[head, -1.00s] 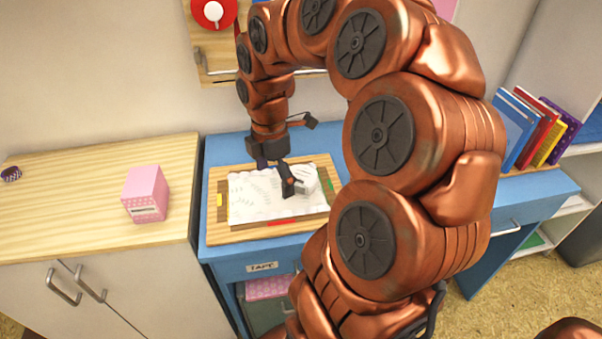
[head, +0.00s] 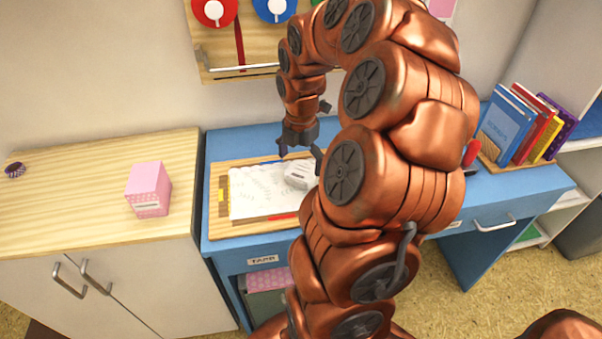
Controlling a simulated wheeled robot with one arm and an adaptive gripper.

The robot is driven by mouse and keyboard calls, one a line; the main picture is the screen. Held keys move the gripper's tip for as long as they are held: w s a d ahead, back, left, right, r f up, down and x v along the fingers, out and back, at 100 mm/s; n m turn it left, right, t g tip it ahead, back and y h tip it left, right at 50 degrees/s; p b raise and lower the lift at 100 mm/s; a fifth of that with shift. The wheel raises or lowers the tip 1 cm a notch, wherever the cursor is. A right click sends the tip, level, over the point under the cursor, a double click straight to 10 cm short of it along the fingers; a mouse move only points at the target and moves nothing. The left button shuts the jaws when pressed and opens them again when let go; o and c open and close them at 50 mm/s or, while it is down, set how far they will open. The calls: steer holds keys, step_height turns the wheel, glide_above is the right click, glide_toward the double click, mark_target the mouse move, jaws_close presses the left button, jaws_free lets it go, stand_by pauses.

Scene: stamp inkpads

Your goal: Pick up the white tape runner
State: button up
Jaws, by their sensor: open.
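The white tape runner (head: 298,175) is a small pale object lying on the white paper (head: 255,197) on the wooden board on the blue desk. My gripper (head: 300,160) is open, pointing down, with its fingers above and around the far side of the tape runner in the picture. Nothing is visible between its fingers, and I cannot tell whether they touch the tape runner. My arm hides the right part of the paper and board.
The wooden board (head: 222,228) lies on the blue desk (head: 228,146). A pink box (head: 148,188) stands on the wooden cabinet top at left. Books (head: 522,125) stand at the desk's right. Red and blue tape discs hang on the wall.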

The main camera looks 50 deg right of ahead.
mark_target(300, 172)
steer(key=shift+w+a+f, duration=0.1)
steer(key=shift+f, duration=1.65)
steer(key=c, duration=1.1)
steer(key=shift+c, duration=0.2)
steer(key=shift+r, duration=0.15)
steer(key=shift+r, duration=0.9)
steer(key=shift+s+a+r, duration=0.1)
steer(key=shift+s+r, duration=0.25)
steer(key=shift+r, duration=0.45)
steer(key=s+a+b, duration=0.1)
steer(key=s, duration=0.4)
steer(key=s+a+r, duration=0.1)
steer(key=s, duration=0.3)
steer(key=s+a+b, duration=0.1)
steer(key=s+a, duration=0.1)
steer(key=s, duration=0.3)
steer(key=shift+s+r+b, duration=0.15)
steer(key=shift+s+b, duration=0.2)
